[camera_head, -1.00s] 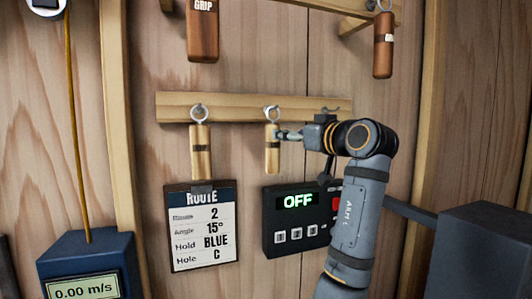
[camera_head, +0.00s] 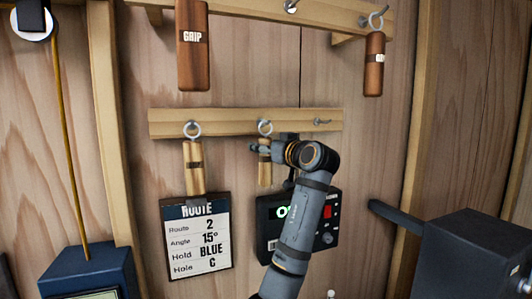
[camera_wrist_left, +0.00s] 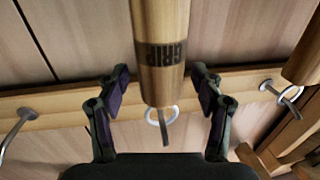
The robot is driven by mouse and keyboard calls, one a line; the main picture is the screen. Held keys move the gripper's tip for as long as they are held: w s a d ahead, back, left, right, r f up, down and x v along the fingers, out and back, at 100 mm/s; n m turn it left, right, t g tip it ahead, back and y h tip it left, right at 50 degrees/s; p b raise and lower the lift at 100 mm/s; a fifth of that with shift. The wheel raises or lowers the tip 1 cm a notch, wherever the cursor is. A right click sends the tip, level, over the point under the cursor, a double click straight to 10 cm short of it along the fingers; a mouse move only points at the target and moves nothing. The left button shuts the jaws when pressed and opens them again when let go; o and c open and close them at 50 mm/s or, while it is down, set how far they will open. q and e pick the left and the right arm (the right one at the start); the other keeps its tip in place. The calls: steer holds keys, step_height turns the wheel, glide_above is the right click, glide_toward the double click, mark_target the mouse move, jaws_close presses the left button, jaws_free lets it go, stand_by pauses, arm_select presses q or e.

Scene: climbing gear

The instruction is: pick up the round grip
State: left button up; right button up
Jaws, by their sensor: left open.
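A round light-wood grip (camera_head: 265,172) with a dark band hangs from a hook on the lower rail by a metal ring. My left gripper (camera_head: 258,149) is at its upper part, just below the ring, and partly hides it. In the left wrist view the grip (camera_wrist_left: 160,75) shows upside down, between the two spread fingers of the left gripper. There is a gap on both sides, so the fingers are open around it and not closed on it. My right gripper is not in view.
Another light-wood grip (camera_head: 193,165) hangs to the left on the lower rail (camera_head: 225,121). Darker grips (camera_head: 193,45) and (camera_head: 374,65) hang above. A route card (camera_head: 196,240) and a control box (camera_head: 325,225) are below. An empty hook (camera_head: 321,122) is to the right.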

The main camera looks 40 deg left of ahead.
arm_select(q)
steer(key=shift+a+f, duration=0.15)
steer(key=shift+a, duration=0.35)
steer(key=shift+d, duration=0.5)
steer(key=c, duration=0.5)
steer(key=shift+a, duration=0.15)
steer(key=c, duration=0.9)
steer(key=shift+o, duration=0.2)
steer(key=shift+r, duration=0.2)
